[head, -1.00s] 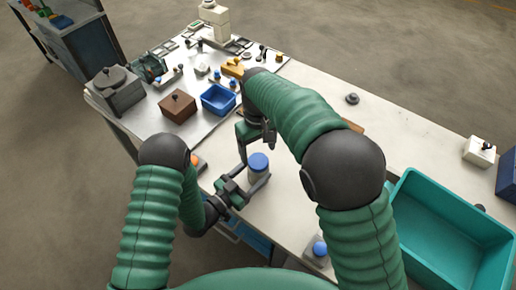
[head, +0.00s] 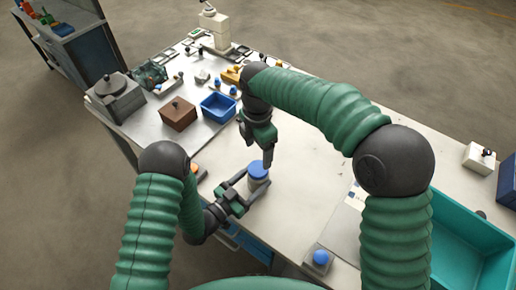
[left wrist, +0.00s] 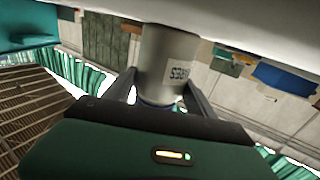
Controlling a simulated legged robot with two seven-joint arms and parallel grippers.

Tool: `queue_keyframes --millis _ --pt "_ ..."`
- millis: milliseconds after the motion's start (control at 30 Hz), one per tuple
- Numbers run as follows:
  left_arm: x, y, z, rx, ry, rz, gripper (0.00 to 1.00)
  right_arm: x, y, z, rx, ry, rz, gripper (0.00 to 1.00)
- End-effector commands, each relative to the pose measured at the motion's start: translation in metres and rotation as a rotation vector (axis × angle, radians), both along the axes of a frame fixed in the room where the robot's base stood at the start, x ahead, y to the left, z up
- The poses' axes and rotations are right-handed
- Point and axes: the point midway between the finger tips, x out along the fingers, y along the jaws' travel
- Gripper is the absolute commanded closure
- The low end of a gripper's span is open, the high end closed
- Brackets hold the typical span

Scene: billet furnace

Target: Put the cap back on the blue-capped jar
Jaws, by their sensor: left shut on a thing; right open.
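The jar (head: 258,181) stands upright on the table with its blue cap (head: 259,167) on top, as far as the head view shows. My left gripper (head: 256,178) is shut on the jar's body, with one finger on each side. In the left wrist view, which is upside down, the grey jar (left wrist: 163,60) has a printed label, and a bluish rim shows low behind the gripper. My right gripper (head: 257,150) is open, beside and above the cap; one finger hangs close to the cap's far edge. Whether it touches the cap I cannot tell.
A blue bin (head: 218,107), a brown box (head: 178,114) and small parts stand at the back left. A teal crate (head: 470,245) is at the right. A blue knob (head: 320,257) sits on a plate near the front edge. The table's middle right is clear.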

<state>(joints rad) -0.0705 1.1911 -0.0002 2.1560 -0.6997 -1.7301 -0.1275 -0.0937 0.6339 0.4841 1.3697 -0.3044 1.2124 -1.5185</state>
Motion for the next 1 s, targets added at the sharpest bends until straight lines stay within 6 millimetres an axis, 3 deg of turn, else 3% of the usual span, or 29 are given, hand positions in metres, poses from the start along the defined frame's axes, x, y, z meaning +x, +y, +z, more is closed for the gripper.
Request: queue_keyframes --millis 167,533,900,1000 --pt "0.000 0.000 -0.001 0.001 0.001 0.001 1.00 0.000 0.000 -0.016 -0.002 0.003 -0.001 0.25" --pt "0.000 0.000 -0.001 0.001 0.001 0.000 1.00 -0.001 0.000 -0.073 -0.002 0.003 -0.001 0.25" --pt "0.000 0.000 -0.001 0.001 0.001 0.000 1.00 0.000 0.000 -0.080 -0.001 0.001 -0.003 0.25" --pt "0.000 0.000 -0.001 0.001 0.001 0.000 1.00 0.000 0.000 -0.080 -0.001 0.001 -0.003 0.38"
